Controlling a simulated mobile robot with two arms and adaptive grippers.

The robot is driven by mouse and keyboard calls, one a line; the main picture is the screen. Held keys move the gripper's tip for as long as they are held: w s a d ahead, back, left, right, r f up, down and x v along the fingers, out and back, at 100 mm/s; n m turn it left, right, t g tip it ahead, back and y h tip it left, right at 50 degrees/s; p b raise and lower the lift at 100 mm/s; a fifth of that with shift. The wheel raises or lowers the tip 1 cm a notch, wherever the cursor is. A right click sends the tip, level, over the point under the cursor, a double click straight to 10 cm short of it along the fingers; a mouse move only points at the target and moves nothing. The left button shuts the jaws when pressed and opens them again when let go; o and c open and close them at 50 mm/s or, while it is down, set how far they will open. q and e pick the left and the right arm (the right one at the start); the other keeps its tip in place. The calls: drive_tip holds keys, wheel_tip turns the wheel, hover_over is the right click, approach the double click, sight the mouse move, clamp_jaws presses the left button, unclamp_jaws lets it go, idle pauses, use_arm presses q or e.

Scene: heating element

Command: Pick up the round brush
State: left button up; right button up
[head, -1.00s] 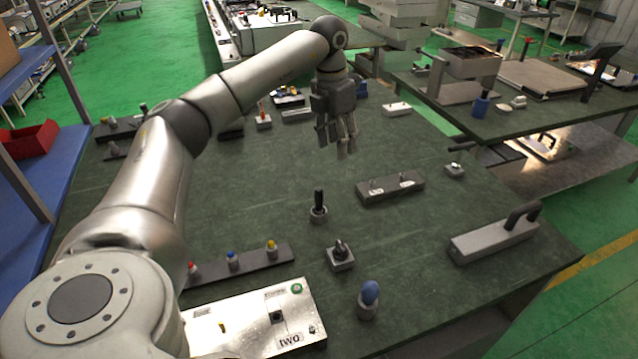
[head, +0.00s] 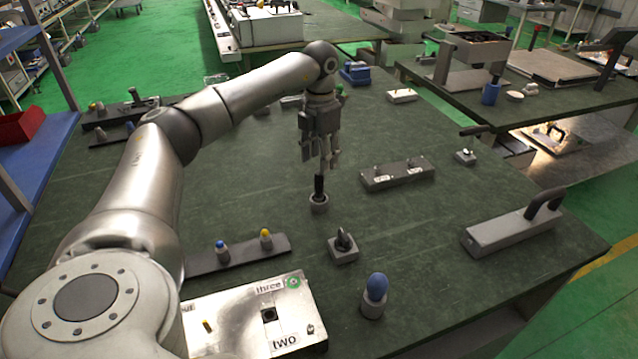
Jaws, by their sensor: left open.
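A black upright handle in a round grey holder, which looks like the round brush (head: 319,188), stands near the middle of the green table in the head view. Any bristles are hidden in the holder. My left gripper (head: 321,160) points down just above the handle's top, with its fingers spread and nothing between them. I cannot tell whether the fingertips touch the handle. My right gripper is not in view.
A grey block with a dark pointed piece (head: 343,248) and a blue egg-shaped piece in a holder (head: 375,291) stand nearer. A flat grey block (head: 398,173) and a handled grey bar (head: 513,229) are at right. A metal panel (head: 240,312) lies in front.

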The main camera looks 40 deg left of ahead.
sight(318, 179)
use_arm(q)
wheel_tip(318, 179, down, 5)
drive_tip(key=shift+s+f+p, duration=0.1)
drive_tip(key=shift+s+p, duration=0.05)
drive_tip(key=shift+p, duration=0.45)
drive_tip(key=shift+c, duration=0.4)
clamp_jaws()
